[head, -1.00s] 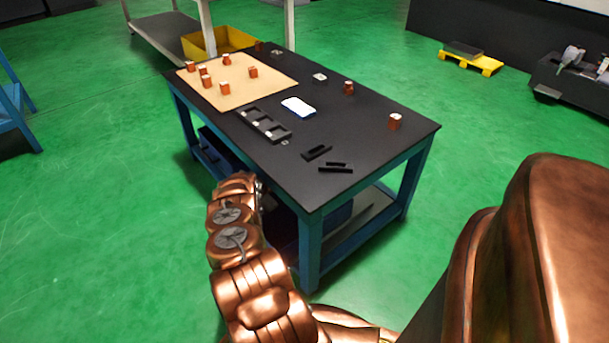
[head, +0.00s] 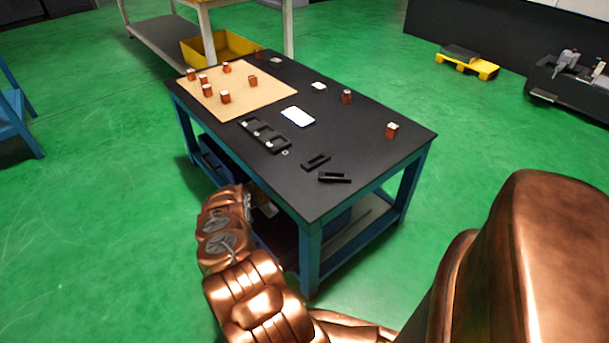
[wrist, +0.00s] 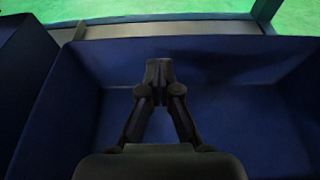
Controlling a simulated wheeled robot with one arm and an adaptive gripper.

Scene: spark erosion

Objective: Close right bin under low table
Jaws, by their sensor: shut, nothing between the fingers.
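The low table (head: 330,140) has a black top and blue legs. In the wrist view, a blue bin (wrist: 230,115) fills most of the picture, seen from above into its empty-looking inside. My gripper (wrist: 160,72) is shut and empty over this bin, its fingertips pointing toward the bin's far wall. I cannot tell whether they touch it. Part of another blue bin (wrist: 22,75) shows at the left edge. In the head view, a blue bin (head: 214,163) shows under the table's left part; my arm hides my gripper and much of the space under the right part.
The tabletop carries a tan board (head: 250,98) with several brown blocks, a black tray (head: 264,135) and a white-blue item (head: 298,117). The table's blue front leg (head: 310,260) stands right of my arm. Green floor (head: 90,220) to the left is clear.

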